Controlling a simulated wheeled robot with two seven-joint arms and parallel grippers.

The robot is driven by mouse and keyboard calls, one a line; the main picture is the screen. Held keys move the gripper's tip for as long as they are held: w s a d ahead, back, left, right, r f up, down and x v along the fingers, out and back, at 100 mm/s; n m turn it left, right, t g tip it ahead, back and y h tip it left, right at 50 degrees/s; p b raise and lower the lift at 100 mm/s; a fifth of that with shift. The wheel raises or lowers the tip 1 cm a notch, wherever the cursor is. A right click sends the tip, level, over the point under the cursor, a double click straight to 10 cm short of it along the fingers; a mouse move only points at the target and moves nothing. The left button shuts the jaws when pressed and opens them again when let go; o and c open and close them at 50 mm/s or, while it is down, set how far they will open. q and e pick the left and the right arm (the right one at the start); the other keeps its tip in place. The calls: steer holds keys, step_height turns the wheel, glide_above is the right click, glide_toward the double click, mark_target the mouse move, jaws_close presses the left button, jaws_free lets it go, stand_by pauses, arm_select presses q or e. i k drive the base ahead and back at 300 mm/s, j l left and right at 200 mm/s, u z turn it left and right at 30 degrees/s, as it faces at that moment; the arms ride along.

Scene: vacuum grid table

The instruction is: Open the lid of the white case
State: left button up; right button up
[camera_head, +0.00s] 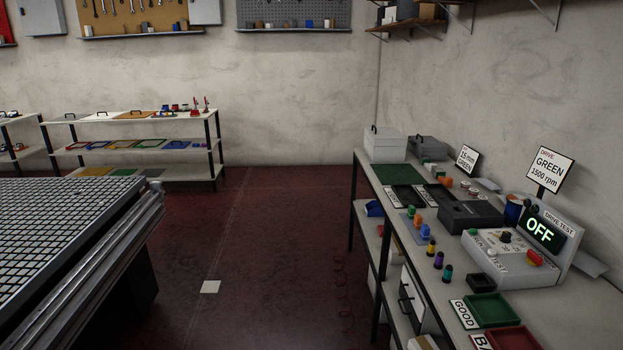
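A white case (385,146) stands at the far left end of the long bench on the right, near the back wall. Its lid looks shut, and a small dark handle shows at its upper left. A grey case (428,146) stands just to its right. Neither of my grippers is in view.
The bench (385,180) also carries a green mat (400,174), coloured parts, a black box (470,215), a drive tester (515,255) reading OFF and green and red trays. A grid table (70,240) fills the left. The red floor (265,260) between them looks mostly clear.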

mark_target(379, 136)
steer(key=i, duration=2.65)
